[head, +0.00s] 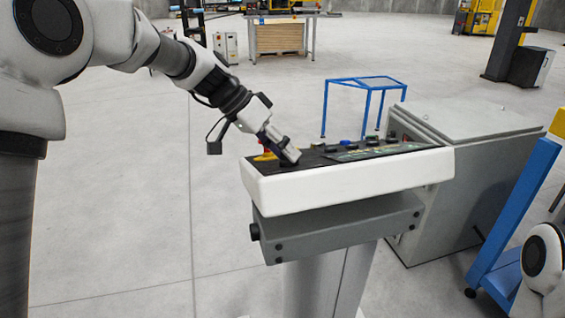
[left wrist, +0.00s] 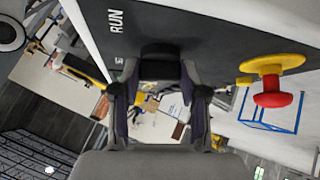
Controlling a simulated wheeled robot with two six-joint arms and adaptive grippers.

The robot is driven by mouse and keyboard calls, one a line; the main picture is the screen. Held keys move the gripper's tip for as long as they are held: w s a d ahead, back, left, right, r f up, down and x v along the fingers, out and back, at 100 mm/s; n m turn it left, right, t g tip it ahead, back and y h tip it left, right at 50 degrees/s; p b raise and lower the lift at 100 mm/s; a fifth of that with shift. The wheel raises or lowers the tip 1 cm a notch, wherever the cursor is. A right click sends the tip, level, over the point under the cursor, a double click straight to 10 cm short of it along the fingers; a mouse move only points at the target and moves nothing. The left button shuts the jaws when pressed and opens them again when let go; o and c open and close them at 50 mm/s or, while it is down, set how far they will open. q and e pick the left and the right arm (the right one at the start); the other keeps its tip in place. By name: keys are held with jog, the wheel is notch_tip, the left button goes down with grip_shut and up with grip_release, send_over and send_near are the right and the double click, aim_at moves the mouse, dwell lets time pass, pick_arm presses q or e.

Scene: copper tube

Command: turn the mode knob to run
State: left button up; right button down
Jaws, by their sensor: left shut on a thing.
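The mode knob (left wrist: 160,50) is a small black knob on the dark panel face, in the left wrist view. The white word RUN (left wrist: 116,20) is printed beside it, and a second label (left wrist: 118,60) is partly hidden by a finger. My left gripper (left wrist: 160,72) is shut on the knob, one finger on each side. In the head view my left gripper (head: 288,152) reaches down to the left end of the control panel (head: 350,178) and hides the knob. Which mark the knob points to cannot be told. My right gripper is out of view.
A red emergency button on a yellow base (left wrist: 272,92) stands close to the knob; it also shows in the head view (head: 265,156). Several other buttons (head: 345,143) line the panel. A grey cabinet (head: 460,170) stands behind right, a blue frame (head: 515,215) at right.

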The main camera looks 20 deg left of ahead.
pick_arm(q)
jog(key=m, duration=0.1)
jog(key=m+g+h, duration=0.1)
jog(key=shift+w+a+f+m+b, duration=0.1)
jog(key=shift+w+m+b, duration=0.05)
jog(key=shift+m+b, duration=0.25)
jog(key=m+g+h, duration=0.1)
jog(key=m+g, duration=0.1)
jog(key=shift+w+m, duration=0.1)
jog(key=shift+m, duration=0.3)
jog(key=m+g+h+p, duration=0.1)
jog(key=m, duration=0.1)
jog(key=shift+w+m+g, duration=0.1)
jog(key=shift+m+g, duration=0.3)
jog(key=shift+w+m+g+p, duration=0.1)
jog(key=shift+m+g+p, duration=1.05)
jog(key=shift+m, duration=0.55)
jog(key=shift+m+g, duration=0.25)
jog(key=shift+m, duration=0.05)
jog(key=o, duration=1.1)
jog(key=shift+o, duration=0.2)
jog(key=shift+d, duration=0.25)
